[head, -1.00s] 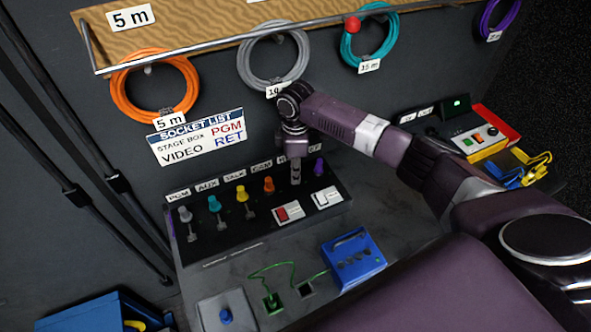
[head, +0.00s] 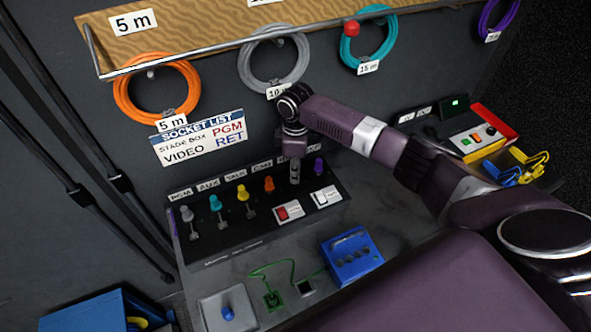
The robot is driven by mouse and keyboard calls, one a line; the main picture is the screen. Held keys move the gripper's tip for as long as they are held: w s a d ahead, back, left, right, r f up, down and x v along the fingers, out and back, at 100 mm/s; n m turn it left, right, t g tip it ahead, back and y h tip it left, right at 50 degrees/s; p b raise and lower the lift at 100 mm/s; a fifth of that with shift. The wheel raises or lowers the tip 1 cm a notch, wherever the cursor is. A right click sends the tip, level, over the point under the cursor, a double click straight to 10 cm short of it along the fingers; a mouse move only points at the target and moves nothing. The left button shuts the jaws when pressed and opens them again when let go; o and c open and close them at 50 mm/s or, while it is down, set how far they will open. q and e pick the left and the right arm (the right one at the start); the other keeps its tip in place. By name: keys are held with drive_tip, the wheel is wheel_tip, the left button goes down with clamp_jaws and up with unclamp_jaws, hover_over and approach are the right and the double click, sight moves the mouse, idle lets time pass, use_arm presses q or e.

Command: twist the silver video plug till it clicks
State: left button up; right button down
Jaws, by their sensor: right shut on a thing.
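My right gripper (head: 294,170) reaches down to the black socket panel (head: 252,228), between the orange plug and the purple plug. It is shut on the silver video plug, which its fingers almost wholly hide. Whether the plug is seated or how far it is turned cannot be seen. My left gripper is not in view.
In the panel's row stand a grey plug (head: 187,213), a teal plug (head: 215,203), a yellow plug (head: 243,192), an orange plug (head: 269,184) and a purple plug (head: 319,165). A socket list (head: 197,138) hangs behind. A blue box (head: 351,257) stands in front.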

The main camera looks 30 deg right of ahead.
drive_tip(key=shift+m+p, duration=1)
drive_tip(key=shift+m+p, duration=0.3)
drive_tip(key=shift+s+a+m+p, duration=0.1)
drive_tip(key=shift+m+p, duration=1.15)
drive_tip(key=shift+m, duration=0.15)
drive_tip(key=shift+m, duration=0.3)
drive_tip(key=shift+p, duration=0.45)
drive_tip(key=c, duration=1.8)
unclamp_jaws()
drive_tip(key=shift+m, duration=0.3)
drive_tip(key=shift+o, duration=0.2)
